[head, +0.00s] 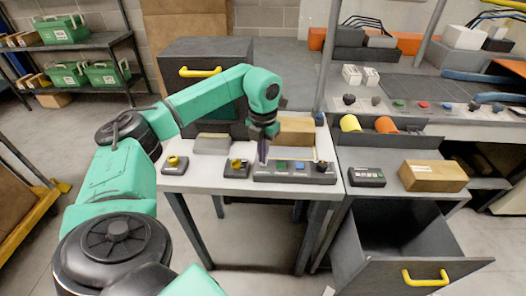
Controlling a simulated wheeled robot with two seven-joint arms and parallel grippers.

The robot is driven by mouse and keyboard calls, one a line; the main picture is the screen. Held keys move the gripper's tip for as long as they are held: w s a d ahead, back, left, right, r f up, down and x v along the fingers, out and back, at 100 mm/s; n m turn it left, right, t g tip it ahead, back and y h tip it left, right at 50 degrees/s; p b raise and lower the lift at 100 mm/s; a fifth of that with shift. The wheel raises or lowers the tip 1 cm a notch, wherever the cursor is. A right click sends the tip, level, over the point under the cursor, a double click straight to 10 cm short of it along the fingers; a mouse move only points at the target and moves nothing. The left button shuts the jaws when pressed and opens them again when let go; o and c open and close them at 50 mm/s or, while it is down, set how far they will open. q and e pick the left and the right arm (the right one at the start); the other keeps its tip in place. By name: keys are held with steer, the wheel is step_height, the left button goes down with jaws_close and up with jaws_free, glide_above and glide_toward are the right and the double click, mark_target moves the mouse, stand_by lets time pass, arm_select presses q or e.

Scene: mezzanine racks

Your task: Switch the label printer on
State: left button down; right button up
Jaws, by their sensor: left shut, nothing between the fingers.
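A dark control panel (310,177) lies along the front of the white table, with green and blue buttons and a black knob (322,166). Its lettering is too small to read. A low grey device (212,144) sits at the table's back left. I cannot tell which of these belongs to the label printer. My left gripper (263,159) is shut and empty, pointing down at the left end of the panel. Its fingers hide that end, and I cannot tell whether they touch it. My right gripper is not in view.
Two small dark boxes with yellow knobs (174,163) (237,165) stand left of the panel. A cardboard box (297,131) is behind it. To the right are a keypad (366,177), a brown box (432,176) and an open drawer (400,238) jutting out. A dark cabinet stands behind the table.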

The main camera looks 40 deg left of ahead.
arm_select(q)
steer(key=shift+s+f+b, duration=0.1)
steer(key=shift+f+b, duration=0.35)
steer(key=shift+f, duration=0.3)
steer(key=shift+r, duration=0.1)
step_height(320, 180, up, 7)
steer(key=p, duration=0.6)
steer(key=shift+p, duration=0.3)
